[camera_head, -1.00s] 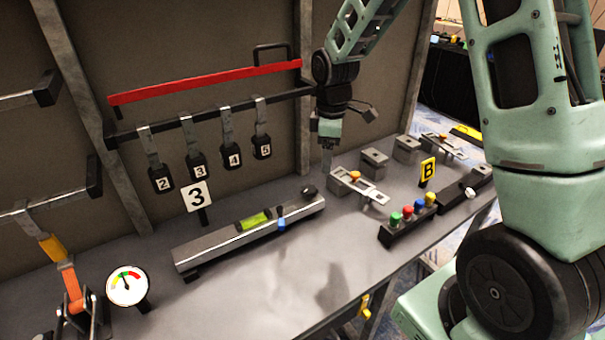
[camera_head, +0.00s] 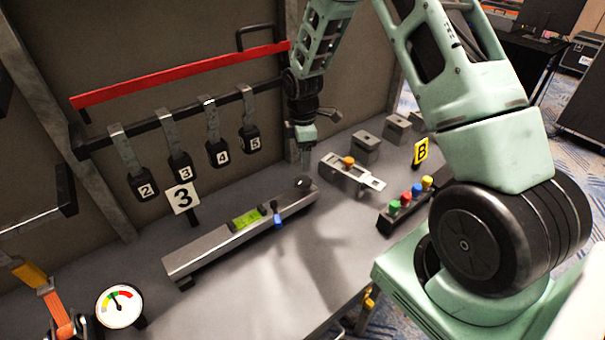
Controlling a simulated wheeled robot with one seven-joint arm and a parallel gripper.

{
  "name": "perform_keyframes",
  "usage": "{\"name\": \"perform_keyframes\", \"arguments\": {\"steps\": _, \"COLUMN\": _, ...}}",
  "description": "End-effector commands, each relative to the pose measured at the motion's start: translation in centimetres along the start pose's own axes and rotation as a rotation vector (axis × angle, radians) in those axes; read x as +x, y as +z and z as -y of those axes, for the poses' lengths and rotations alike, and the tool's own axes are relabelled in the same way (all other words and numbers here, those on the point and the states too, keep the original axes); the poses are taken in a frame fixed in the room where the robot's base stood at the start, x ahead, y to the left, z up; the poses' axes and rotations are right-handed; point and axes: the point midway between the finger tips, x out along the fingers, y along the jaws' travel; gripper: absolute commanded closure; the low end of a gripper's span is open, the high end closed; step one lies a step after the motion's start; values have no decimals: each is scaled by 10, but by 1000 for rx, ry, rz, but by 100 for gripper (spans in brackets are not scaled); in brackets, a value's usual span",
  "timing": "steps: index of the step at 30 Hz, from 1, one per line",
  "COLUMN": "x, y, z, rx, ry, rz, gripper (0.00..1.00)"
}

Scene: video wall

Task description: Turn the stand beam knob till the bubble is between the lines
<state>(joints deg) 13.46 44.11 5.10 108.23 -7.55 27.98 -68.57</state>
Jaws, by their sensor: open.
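The grey stand beam (camera_head: 215,246) lies on the bench with a green bubble vial (camera_head: 247,219) set in its top. The bubble and its lines are too small to tell apart. A dark round knob (camera_head: 302,184) sits at the beam's right end. A small blue-tipped lever (camera_head: 278,220) is at the beam's front side. My gripper (camera_head: 304,164) points down just above and behind the knob. It is open and holds nothing; whether it touches the knob cannot be told.
A round gauge (camera_head: 119,306) is front left. A metal latch plate (camera_head: 350,174) and coloured buttons (camera_head: 415,190) lie to the right. The bench front is clear.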

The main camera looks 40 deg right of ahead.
Motion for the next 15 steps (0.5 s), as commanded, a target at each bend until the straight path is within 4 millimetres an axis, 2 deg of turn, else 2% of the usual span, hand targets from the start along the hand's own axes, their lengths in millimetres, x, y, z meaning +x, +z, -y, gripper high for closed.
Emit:
{"name": "perform_keyframes", "arguments": {"steps": 3, "x": 25, "y": 1, "z": 1, "rx": 0, "ry": -6, "rz": 2, "gripper": 30}}
{"name": "perform_keyframes", "arguments": {"steps": 9, "x": 61, "y": 0, "z": 1, "rx": 0, "ry": -3, "rz": 1, "gripper": 30}}
{"name": "perform_keyframes", "arguments": {"steps": 15, "x": 83, "y": 0, "z": 0, "rx": 2, "ry": -1, "rz": 1, "gripper": 30}}
